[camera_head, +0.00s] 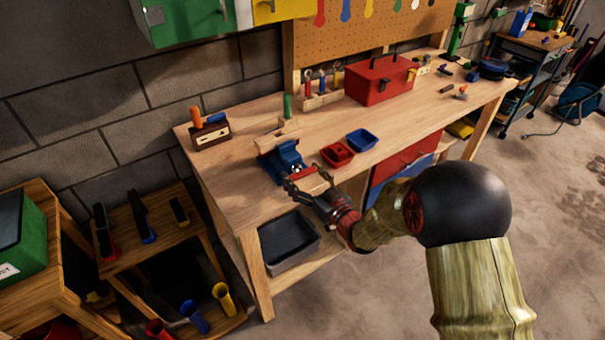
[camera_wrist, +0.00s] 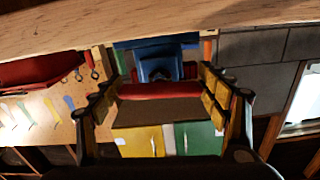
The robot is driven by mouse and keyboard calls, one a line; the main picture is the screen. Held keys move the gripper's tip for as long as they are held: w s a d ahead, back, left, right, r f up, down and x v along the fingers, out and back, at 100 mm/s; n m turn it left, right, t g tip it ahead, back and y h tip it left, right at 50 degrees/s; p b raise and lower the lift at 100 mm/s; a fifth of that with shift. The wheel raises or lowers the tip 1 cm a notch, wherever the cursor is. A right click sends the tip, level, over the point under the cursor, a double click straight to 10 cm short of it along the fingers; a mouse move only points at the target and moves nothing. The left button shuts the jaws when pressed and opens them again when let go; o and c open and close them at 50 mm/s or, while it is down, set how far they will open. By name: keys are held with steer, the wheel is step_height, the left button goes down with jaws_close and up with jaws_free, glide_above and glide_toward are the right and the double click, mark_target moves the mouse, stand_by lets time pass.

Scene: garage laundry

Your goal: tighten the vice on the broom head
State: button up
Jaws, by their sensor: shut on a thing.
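The blue vice (camera_head: 283,161) is mounted at the front edge of the wooden workbench; it also shows in the wrist view (camera_wrist: 160,65). A pale wooden block, seemingly the broom head (camera_head: 277,138), sits at the top of the vice; its bristles cannot be made out. My gripper (camera_head: 306,181) is in front of the vice, its fingers shut on the red vice handle (camera_head: 303,186). In the wrist view, the handle (camera_wrist: 160,91) lies crosswise between the two fingers, just in front of the vice. How tightly the jaws press the block cannot be seen.
A red tray (camera_head: 338,155) and a blue tray (camera_head: 362,140) stand right of the vice. A red toolbox (camera_head: 380,80) is at the back. A dark bin (camera_head: 288,247) sits on the shelf below.

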steer(key=m+p, duration=0.2)
steer(key=m, duration=0.4)
steer(key=shift+a, duration=0.1)
steer(key=shift+m, duration=0.5)
jaws_close()
steer(key=shift+r, duration=0.1)
steer(key=o, duration=1.1)
jaws_free()
steer(key=shift+o, duration=0.3)
steer(key=v, duration=1.2)
